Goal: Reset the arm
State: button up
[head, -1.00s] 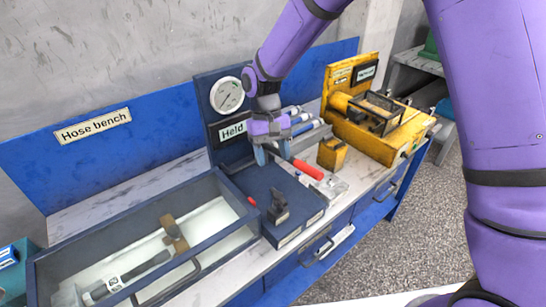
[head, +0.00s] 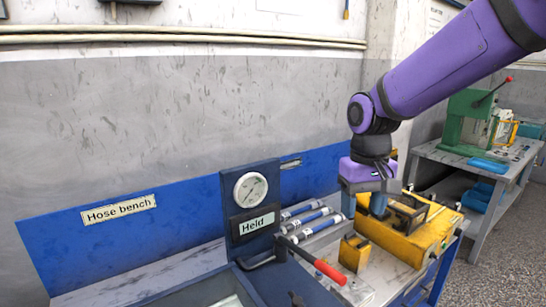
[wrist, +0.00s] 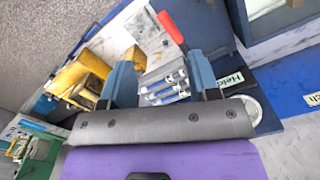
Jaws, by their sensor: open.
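My gripper (head: 364,204) is purple with blue-grey fingers. It hangs above the bench between the row of hoses and the yellow machine, empty and apart from both. In the wrist view its two fingers (wrist: 160,82) are spread wide, with the bench showing between them. My purple arm comes in from the upper right in the head view.
A dark blue test stand with a gauge (head: 250,190) and a "Held" sign has a red-handled lever (head: 328,271). Several silver-blue hoses (head: 310,220) lie beside it. A yellow machine (head: 410,232) and small yellow block (head: 354,252) stand right. A green press (head: 466,120) stands farther back.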

jog(key=s+d+r+m+t, duration=0.1)
jog(key=s+d+r+t, duration=0.2)
jog(key=s+d, duration=0.3)
jog(key=s+d+r+m+t, duration=0.1)
jog(key=s+d+r, duration=0.4)
jog(key=s, duration=0.7)
jog(key=shift+d+t, duration=0.9)
